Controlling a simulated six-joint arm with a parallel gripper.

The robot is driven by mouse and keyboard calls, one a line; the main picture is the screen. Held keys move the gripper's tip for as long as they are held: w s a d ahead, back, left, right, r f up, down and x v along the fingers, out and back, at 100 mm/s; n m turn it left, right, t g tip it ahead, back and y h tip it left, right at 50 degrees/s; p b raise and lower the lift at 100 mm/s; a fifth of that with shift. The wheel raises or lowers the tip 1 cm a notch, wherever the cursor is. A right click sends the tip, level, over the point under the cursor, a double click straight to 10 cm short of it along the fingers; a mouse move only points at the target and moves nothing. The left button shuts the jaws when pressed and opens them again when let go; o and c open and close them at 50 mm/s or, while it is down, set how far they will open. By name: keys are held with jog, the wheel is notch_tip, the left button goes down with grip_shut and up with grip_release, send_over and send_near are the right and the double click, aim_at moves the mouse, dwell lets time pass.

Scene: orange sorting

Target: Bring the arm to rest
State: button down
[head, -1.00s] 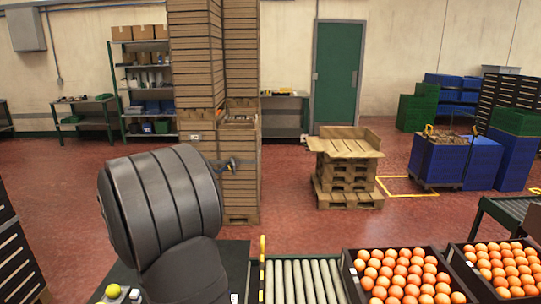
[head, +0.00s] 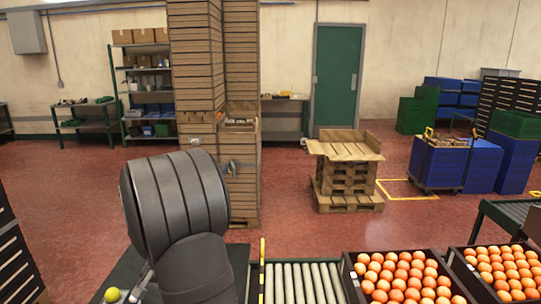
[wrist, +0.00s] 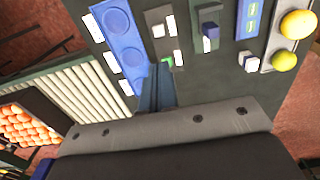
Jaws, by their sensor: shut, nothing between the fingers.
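My arm's dark grey rounded link stands at the lower left of the head view, and it hides part of the table behind it. My gripper (wrist: 156,88) shows in the wrist view as narrow dark fingers, shut with nothing between them. I cannot tell how far apart the fingers and panel are. In the head view the gripper itself cannot be made out.
A roller conveyor (head: 301,283) runs beside the arm. A crate of oranges (head: 346,271) and another crate (head: 456,259) stand to its right. The panel carries a blue plate (wrist: 122,30). A pallet stack (head: 347,178) stands farther back.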

notch_tip(320, 180, up, 7)
dwell(0.5)
jog(key=c, duration=0.8)
grip_release()
jog(key=o, duration=0.8)
jog(key=s+a+r+t+y, duration=0.1)
jog(key=s+a+r, duration=0.1)
jog(key=a, duration=0.4)
jog(key=shift+s+a, duration=0.25)
jog(key=shift+s, duration=0.2)
jog(key=s+a+r+t+y, duration=0.1)
jog(key=s+a+r+y, duration=0.1)
jog(key=s+a, duration=0.25)
jog(key=s+a+r+y, duration=0.1)
jog(key=s+a+r, duration=0.2)
jog(key=a, duration=0.3)
jog(key=x, duration=1)
